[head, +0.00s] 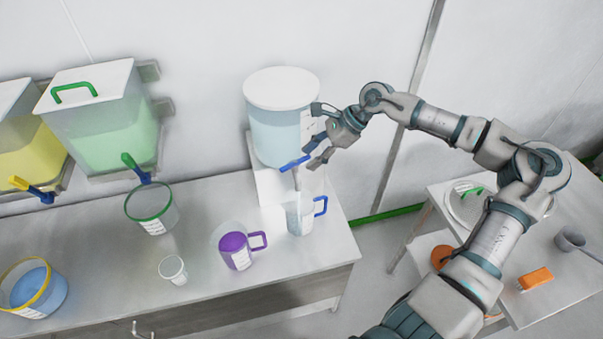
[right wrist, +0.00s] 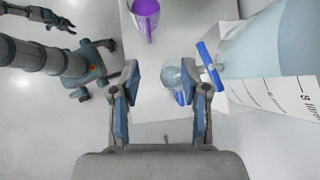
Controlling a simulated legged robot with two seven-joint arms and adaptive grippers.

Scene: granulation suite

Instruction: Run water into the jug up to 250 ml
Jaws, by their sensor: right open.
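The water tank (head: 283,125), a round clear vessel with a white lid and pale blue water, stands on a white stand at the wall. Its tap has a blue lever (head: 295,163), also seen in the right wrist view (right wrist: 211,65). The clear jug (head: 299,216) with a blue handle stands upright below the tap; I cannot read its level or tell whether water is running. My right gripper (head: 308,152) is open and empty close to the lever, which lies beyond one fingertip in the right wrist view. My left gripper (right wrist: 62,22) looks open, far from the jug.
A jug with purple contents (head: 236,250), a white cup (head: 173,270), a green-rimmed vessel (head: 152,210) and a yellow-rimmed tub (head: 34,288) share the bench. Green (head: 105,120) and yellow (head: 28,150) tanks hang left. A side table (head: 510,300) stands right, across a floor gap.

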